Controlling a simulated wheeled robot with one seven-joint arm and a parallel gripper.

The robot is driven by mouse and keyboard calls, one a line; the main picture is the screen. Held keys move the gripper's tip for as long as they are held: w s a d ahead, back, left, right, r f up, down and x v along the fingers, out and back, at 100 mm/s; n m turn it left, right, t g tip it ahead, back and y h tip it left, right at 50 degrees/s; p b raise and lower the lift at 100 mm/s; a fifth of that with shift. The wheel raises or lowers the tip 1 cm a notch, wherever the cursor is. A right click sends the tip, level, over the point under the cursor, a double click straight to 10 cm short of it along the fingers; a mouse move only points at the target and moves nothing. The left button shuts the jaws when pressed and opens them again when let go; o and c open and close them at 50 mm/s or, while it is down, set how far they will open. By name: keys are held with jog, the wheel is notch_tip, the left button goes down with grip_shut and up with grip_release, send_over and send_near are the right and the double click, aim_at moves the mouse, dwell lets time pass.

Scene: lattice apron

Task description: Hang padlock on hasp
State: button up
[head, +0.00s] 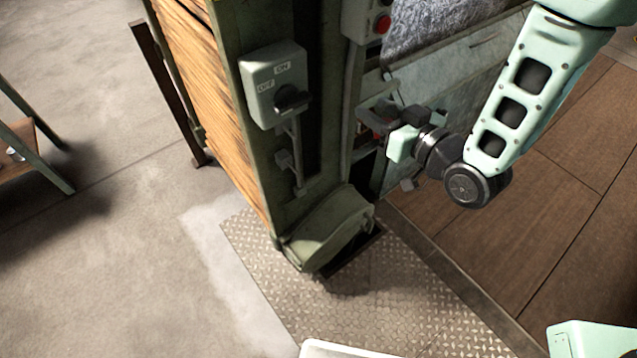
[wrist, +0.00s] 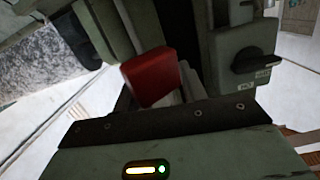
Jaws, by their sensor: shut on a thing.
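A red padlock body (wrist: 150,77) shows in the wrist view, just beyond my gripper's dark edge. My gripper (head: 376,116) is shut on the padlock, to the right of the green post in the head view. Only a small reddish patch shows there; the fingers and arm hide most of the padlock. Its shackle is not clear in either view. The grey switch box (head: 262,75) is on the post's face, left of my gripper, with a black rotary handle and ON and OFF labels. It also shows at upper right in the wrist view (wrist: 229,60). I cannot make out a hasp.
The green post (head: 225,50) stands beside wood panelling (head: 200,85). A box with a red button (head: 383,24) is above my gripper. A conduit runs down the post. Patterned metal plate (head: 410,290) covers the floor at its foot. Open concrete floor lies left.

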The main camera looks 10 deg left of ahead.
jog(key=s+a+f+n+g+y+b, duration=0.35)
jog(key=s+a+f+g, duration=0.2)
jog(key=s+a, duration=0.5)
jog(key=shift+n+h, duration=0.25)
jog(key=shift+w+a+r+p, duration=0.1)
jog(key=shift+w+a+p, duration=0.1)
jog(key=shift+w+a, duration=0.8)
jog(key=shift+w+a+p, duration=0.15)
jog(key=shift+w+a, duration=0.65)
jog(key=shift+a, duration=0.3)
jog(key=shift+d, duration=0.1)
